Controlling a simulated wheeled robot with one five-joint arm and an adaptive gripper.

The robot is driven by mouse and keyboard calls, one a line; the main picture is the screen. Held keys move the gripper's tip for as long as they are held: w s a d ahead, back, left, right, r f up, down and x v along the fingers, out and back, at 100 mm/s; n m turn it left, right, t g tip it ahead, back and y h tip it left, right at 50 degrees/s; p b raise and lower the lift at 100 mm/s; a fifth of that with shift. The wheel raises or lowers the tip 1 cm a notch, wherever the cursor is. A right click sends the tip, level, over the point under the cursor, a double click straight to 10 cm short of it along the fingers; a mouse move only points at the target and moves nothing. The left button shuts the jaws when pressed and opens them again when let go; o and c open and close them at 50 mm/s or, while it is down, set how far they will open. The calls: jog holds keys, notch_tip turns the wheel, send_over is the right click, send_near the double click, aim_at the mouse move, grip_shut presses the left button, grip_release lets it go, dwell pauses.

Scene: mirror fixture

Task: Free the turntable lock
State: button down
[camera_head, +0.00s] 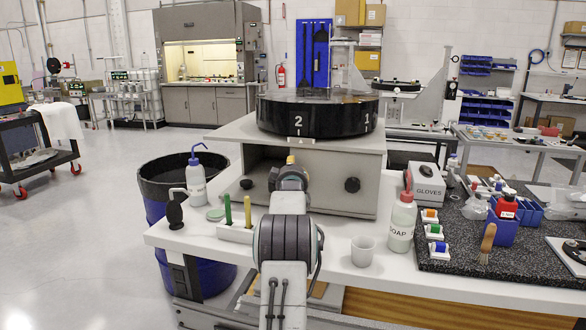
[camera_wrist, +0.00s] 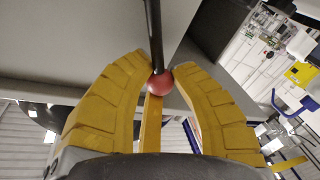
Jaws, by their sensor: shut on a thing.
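The turntable (camera_head: 340,118) is a black round drum marked 2 and 1. It sits on top of a grey box-shaped housing (camera_head: 345,152) on the white bench. My gripper (camera_head: 291,160) is at the front of this housing, mostly hidden behind my own arm in the head view. In the wrist view my yellow-fingered gripper (camera_wrist: 160,76) is shut on a red ball knob (camera_wrist: 161,85) at the end of a black rod (camera_wrist: 154,35). The rod runs along a pale grey surface. In the head view the knob is hidden.
A black round knob (camera_head: 352,185) is on the housing's front, right of my arm. A soap bottle (camera_head: 402,222), a white cup (camera_head: 363,251) and a wash bottle (camera_head: 196,180) stand around my arm. A white holder (camera_head: 236,233) with upright green and yellow sticks is close on its left.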

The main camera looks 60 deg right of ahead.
aim_at(304, 160)
jog(key=shift+s+f+b, duration=0.15)
jog(key=shift+f+b, duration=0.05)
jog(key=shift+b, duration=0.65)
jog(key=shift+m+b, duration=0.3)
jog(key=shift+b, duration=0.3)
jog(key=b, duration=0.1)
jog(key=m+b, duration=0.1)
jog(key=b, duration=0.1)
jog(key=shift+s+d+r+h+b, duration=0.1)
jog(key=shift+s+d+h+b, duration=0.05)
jog(key=shift+s+h+b, duration=0.2)
jog(key=shift+s+d+r+m+h+b, duration=0.15)
jog(key=shift+s+m+b, duration=0.25)
jog(key=shift+m+b, duration=0.35)
jog(key=shift+s+d+r+m+h+b, duration=0.15)
jog(key=shift+s+m+b, duration=0.2)
jog(key=shift+m+b, duration=0.35)
jog(key=shift+s+r+m+h+b, duration=0.15)
jog(key=shift+s+m+b, duration=0.25)
jog(key=shift+m+b, duration=0.35)
jog(key=c, duration=1)
grip_release()
jog(key=shift+c, duration=0.2)
jog(key=shift+a, duration=0.1)
jog(key=v, duration=1.1)
jog(key=shift+s+a, duration=0.25)
jog(key=shift+a, duration=0.1)
